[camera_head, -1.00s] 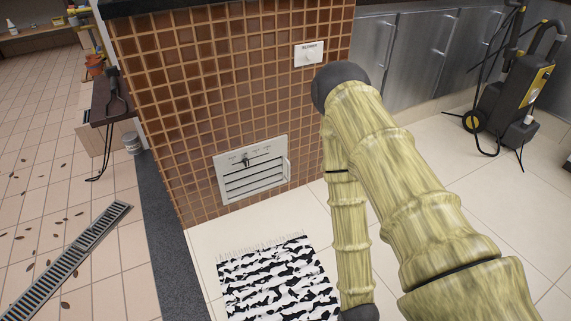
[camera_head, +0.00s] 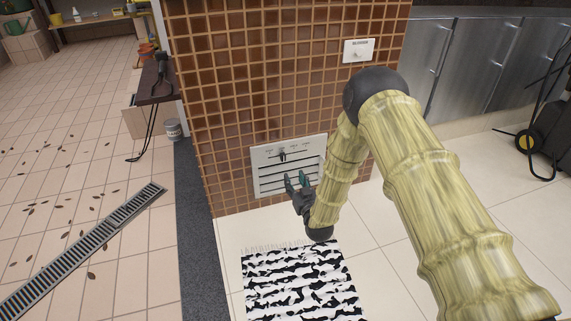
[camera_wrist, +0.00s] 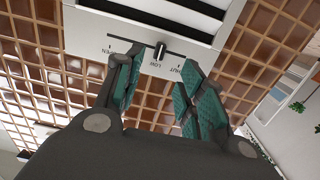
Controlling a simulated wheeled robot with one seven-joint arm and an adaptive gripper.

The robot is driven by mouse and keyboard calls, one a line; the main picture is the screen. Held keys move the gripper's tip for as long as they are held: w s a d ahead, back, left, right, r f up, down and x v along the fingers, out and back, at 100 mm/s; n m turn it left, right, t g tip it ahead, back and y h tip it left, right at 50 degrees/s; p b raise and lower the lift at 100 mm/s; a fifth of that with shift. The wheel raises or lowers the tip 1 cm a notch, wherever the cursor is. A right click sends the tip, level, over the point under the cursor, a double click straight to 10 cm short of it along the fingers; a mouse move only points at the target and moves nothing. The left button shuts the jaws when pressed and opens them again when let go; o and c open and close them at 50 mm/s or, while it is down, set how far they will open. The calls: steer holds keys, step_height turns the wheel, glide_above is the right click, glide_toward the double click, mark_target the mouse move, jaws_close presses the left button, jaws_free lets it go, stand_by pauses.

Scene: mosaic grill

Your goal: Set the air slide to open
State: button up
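The air slide plate (camera_head: 262,178) is a pale panel with dark louvres, set low in the brown tiled wall. Its dark slide knob (camera_head: 282,155) stands in a slot near the top. In the wrist view the plate (camera_wrist: 100,24) appears upside down, with OPEN at left, LOW in the middle and SHUT at right. There the knob (camera_wrist: 160,48) stands at the LOW mark. My gripper (camera_head: 296,180) is open and empty in front of the plate, below the knob in the head view. In the wrist view its green-padded fingers (camera_wrist: 161,62) flank the knob; contact cannot be told.
A white switch plate (camera_head: 359,51) is higher on the wall. A black-and-white rug (camera_head: 300,285) lies on the floor before it. A dark ledge (camera_head: 157,82) and a small can (camera_head: 173,129) are at left, steel cabinets (camera_head: 465,60) and a wheeled machine (camera_head: 545,125) at right.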

mark_target(284, 158)
steer(key=b+x, duration=0.1)
steer(key=x, duration=0.2)
steer(key=b+x, duration=0.2)
steer(key=x, duration=0.1)
steer(key=b+x, duration=0.1)
steer(key=x, duration=0.3)
steer(key=shift+r+b, duration=0.3)
steer(key=shift+r, duration=0.1)
steer(key=shift+x, duration=0.8)
steer(key=shift+a+r, duration=0.1)
steer(key=shift+r, duration=0.05)
jaws_close()
